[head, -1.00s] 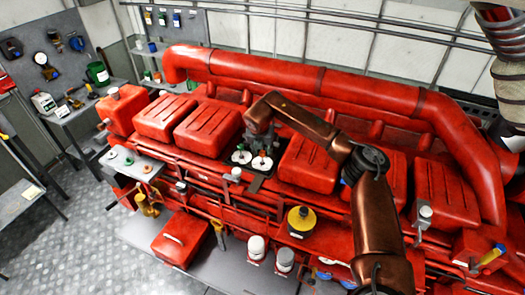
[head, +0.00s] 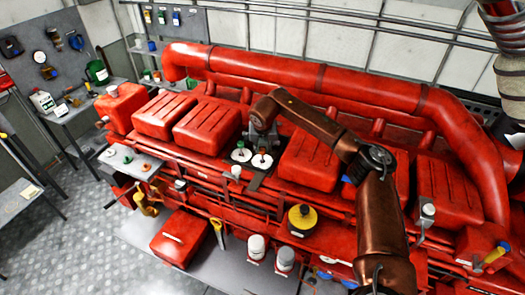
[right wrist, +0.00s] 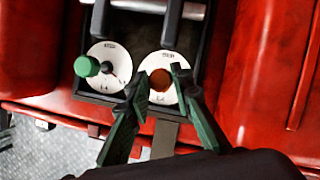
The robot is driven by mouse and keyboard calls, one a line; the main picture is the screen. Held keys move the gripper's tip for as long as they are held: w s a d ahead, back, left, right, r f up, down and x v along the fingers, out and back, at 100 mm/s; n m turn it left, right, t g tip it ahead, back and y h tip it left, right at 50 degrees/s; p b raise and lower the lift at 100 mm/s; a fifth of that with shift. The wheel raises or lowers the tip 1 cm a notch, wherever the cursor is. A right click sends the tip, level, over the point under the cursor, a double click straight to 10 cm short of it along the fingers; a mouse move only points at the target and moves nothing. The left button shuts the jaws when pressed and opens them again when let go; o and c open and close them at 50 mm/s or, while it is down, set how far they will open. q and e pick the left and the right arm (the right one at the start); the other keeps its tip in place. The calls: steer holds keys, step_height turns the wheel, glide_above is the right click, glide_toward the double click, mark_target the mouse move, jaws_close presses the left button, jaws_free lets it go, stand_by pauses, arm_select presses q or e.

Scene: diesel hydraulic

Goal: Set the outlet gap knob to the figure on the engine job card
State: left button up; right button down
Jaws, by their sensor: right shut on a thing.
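Two white round dials sit side by side in a dark frame on the red engine. The left dial (right wrist: 107,58) carries a green knob (right wrist: 87,67). The right dial (right wrist: 168,64) carries a red-brown knob (right wrist: 161,80). The lettering and figures on both are too small to read. My right gripper (right wrist: 160,84) comes down over the right dial, shut with a finger on each side of the red-brown knob. In the head view the dials (head: 241,155) show just below this gripper (head: 262,146). A small pale card (head: 31,192) lies on the left table; its writing is unreadable. My left gripper is out of view.
Red engine covers (head: 206,126) flank the dials closely on both sides. A yellow-topped round part (head: 302,218) and white-capped canisters (head: 256,246) stand along the front. The floor (head: 85,235) at the left is clear.

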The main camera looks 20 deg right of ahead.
steer(key=shift+d+f+n+y+b, duration=0.1)
steer(key=shift+n+y+b, duration=0.2)
steer(key=shift+n+b, duration=0.5)
steer(key=n+y+b, duration=0.1)
steer(key=n, duration=0.1)
steer(key=shift+n+t, duration=0.3)
steer(key=shift+n, duration=0.1)
steer(key=n, duration=0.1)
steer(key=n+y, duration=0.1)
steer(key=shift+d+r+n, duration=0.1)
steer(key=shift+r+n, duration=0.1)
steer(key=shift+n, duration=0.1)
steer(key=shift+d+n+y, duration=0.1)
steer(key=shift+n+y, duration=0.5)
steer(key=shift+n, duration=0.9)
steer(key=shift+r, duration=0.1)
steer(key=c, duration=1.8)
jaws_free()
steer(key=shift+c, duration=0.2)
steer(key=shift+o, duration=0.6)
